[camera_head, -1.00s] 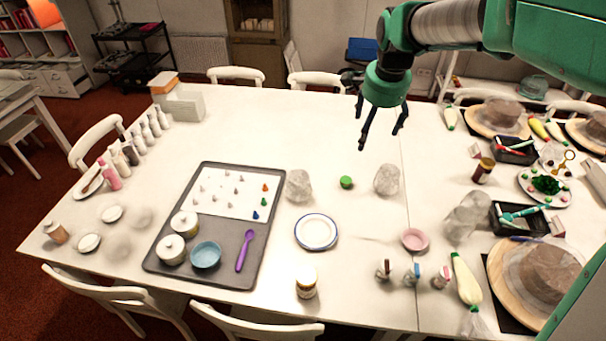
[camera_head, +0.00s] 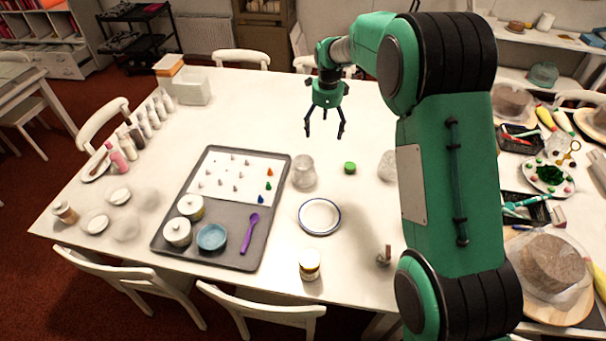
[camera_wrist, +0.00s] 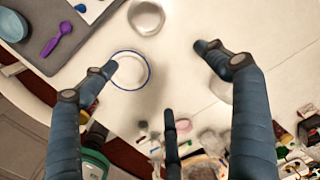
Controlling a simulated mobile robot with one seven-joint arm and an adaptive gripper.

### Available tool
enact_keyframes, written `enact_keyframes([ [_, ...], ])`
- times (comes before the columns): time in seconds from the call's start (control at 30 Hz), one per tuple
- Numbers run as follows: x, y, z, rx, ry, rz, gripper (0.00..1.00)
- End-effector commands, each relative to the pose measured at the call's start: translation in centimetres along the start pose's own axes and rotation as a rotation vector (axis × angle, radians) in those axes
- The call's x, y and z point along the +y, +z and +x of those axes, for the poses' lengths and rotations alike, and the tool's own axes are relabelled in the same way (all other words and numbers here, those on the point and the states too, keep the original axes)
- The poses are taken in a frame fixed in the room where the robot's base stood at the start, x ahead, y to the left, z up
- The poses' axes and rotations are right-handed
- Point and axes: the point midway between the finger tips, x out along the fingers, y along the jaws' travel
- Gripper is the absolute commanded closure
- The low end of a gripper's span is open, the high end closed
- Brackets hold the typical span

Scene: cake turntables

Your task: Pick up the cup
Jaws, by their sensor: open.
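Two clear cup-like glasses stand on the white table. One glass (camera_head: 303,174) is right of the grey tray; it also shows at the top of the wrist view (camera_wrist: 146,17). The other glass (camera_head: 388,166) is partly hidden by my arm. What looks like the same one shows beside a finger in the wrist view (camera_wrist: 222,90). My gripper (camera_head: 324,130) is open and empty, fingers pointing down, above the table and apart from both glasses. In the wrist view its three spread fingers (camera_wrist: 160,75) hold nothing.
A small green round thing (camera_head: 349,168) lies between the glasses. A blue-rimmed plate (camera_head: 320,216) and yellow-white jar (camera_head: 310,264) stand nearer. The grey tray (camera_head: 272,222) holds pots, a blue bowl (camera_head: 211,238) and a purple spoon (camera_head: 250,231). The table's far middle is clear.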

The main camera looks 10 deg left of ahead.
Motion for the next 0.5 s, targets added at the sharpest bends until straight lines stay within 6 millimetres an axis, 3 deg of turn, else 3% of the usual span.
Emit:
enact_keyframes([
  [0.3,-2.2,4.7,9.1,0.016,0.049,0.173,0.13],
  [0.5,-2.7,6.7,13.4,0.027,0.069,0.261,0.13],
])
